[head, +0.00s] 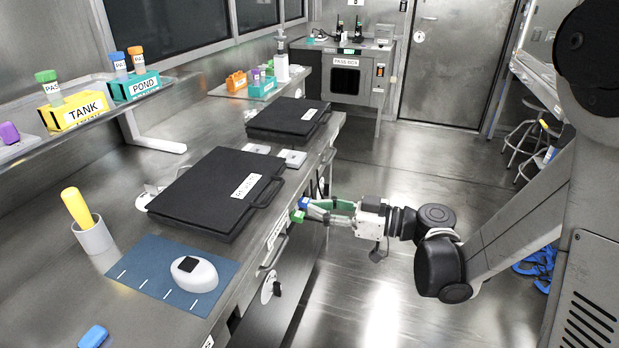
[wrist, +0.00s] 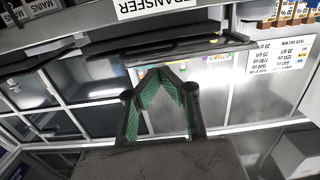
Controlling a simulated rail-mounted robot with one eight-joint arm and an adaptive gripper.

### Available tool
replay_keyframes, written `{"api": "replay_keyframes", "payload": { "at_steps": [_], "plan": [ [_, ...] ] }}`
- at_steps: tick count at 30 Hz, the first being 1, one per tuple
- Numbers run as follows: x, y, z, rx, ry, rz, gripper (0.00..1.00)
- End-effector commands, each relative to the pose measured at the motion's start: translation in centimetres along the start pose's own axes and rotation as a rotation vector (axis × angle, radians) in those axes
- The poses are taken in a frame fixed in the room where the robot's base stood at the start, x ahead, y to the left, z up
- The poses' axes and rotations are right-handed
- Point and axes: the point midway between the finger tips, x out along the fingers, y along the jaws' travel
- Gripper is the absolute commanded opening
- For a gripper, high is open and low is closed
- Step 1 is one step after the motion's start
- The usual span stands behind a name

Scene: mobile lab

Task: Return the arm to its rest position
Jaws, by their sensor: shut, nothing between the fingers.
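My gripper (head: 301,210) shows in the head view at the end of my arm, which reaches left from the right side. It is at the front edge of the steel bench (head: 135,320), close to the black case (head: 205,205) with a white label. Whether it touches the bench front cannot be told. In the wrist view, my gripper's green-padded fingers (wrist: 164,72) meet at the tips, with nothing between them. A label reading TRANSFER lies at the top of the wrist view.
A second black case (head: 280,122) lies farther back on the bench. A white device (head: 193,274) sits on a blue mat (head: 133,279), near a grey cup (head: 93,236) with a yellow-handled item. A shelf holds yellow TANK (head: 77,113) and teal POND (head: 137,87) racks.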

Motion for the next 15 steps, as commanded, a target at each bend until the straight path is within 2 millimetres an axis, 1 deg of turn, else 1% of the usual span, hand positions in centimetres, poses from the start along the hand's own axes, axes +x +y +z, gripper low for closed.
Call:
{"api": "replay_keyframes", "payload": {
  "at_steps": [3,7,11,15],
  "plan": [
    [-0.1,-0.1,-0.1,0.007,-0.009,0.002,0.00],
    [-0.3,-0.3,-0.9,0.051,-0.063,0.019,0.00],
    [-1.0,-0.9,-1.9,0.134,-0.167,0.058,0.00],
    [-2.2,-1.7,-2.9,0.230,-0.285,0.123,0.00]
  ]
}}
